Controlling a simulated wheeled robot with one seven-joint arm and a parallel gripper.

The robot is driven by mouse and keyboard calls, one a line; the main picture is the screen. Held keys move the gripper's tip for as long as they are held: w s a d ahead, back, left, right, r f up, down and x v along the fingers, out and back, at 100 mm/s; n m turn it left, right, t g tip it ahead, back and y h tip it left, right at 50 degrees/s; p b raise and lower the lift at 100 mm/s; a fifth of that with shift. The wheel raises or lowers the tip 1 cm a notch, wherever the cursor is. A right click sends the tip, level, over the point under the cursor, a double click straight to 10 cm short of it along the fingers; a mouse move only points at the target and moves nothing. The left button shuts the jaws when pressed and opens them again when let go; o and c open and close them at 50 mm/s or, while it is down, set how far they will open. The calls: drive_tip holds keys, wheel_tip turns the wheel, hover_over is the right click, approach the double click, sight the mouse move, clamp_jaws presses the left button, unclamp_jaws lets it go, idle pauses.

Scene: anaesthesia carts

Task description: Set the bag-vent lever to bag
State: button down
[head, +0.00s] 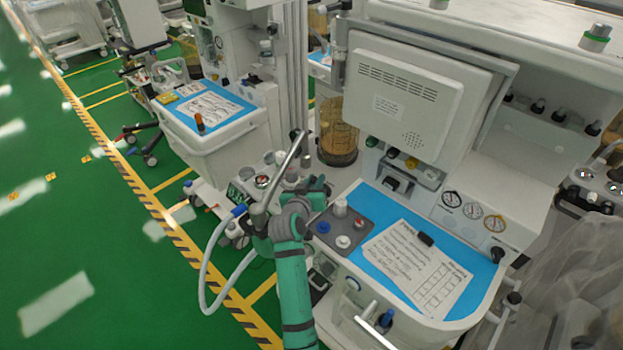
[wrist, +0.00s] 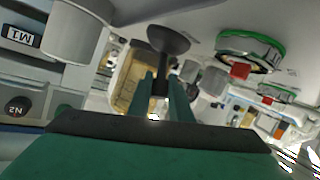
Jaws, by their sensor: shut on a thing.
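In the wrist view the bag-vent lever, as far as I can tell, is a dark stem with a round dark knob (wrist: 168,40). My gripper (wrist: 166,86) has its two teal fingers on either side of the stem, below the knob, and is shut on it. In the head view my gripper (head: 316,184) is beside the absorber part of the front anaesthesia machine (head: 420,95). There the lever is hidden or too small to make out, and its bag or vent setting cannot be read.
A silver bag arm (head: 279,172) with a grey hose (head: 206,268) stands left of my arm. A bellows canister (head: 338,132) is behind. The blue worktop (head: 370,206) holds a paper chart (head: 418,268). A green-rimmed round fitting (wrist: 250,50) with a red tab is near the fingers.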

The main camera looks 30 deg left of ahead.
drive_tip(key=shift+s+f, duration=0.1)
idle(0.3)
drive_tip(key=c, duration=1.6)
unclamp_jaws()
drive_tip(key=shift+r, duration=0.25)
wheel_tip(320, 180, up, 2)
drive_tip(key=shift+r, duration=0.15)
drive_tip(key=s+d+r, duration=0.2)
drive_tip(key=s+r, duration=0.1)
drive_tip(key=s, duration=0.1)
drive_tip(key=s+d+r, duration=0.2)
drive_tip(key=s+r, duration=0.1)
drive_tip(key=s, duration=0.1)
drive_tip(key=s+d+r, duration=0.2)
drive_tip(key=s+r, duration=0.2)
drive_tip(key=shift+s+d+r, duration=0.1)
drive_tip(key=shift+s+d, duration=0.1)
drive_tip(key=shift+d, duration=0.15)
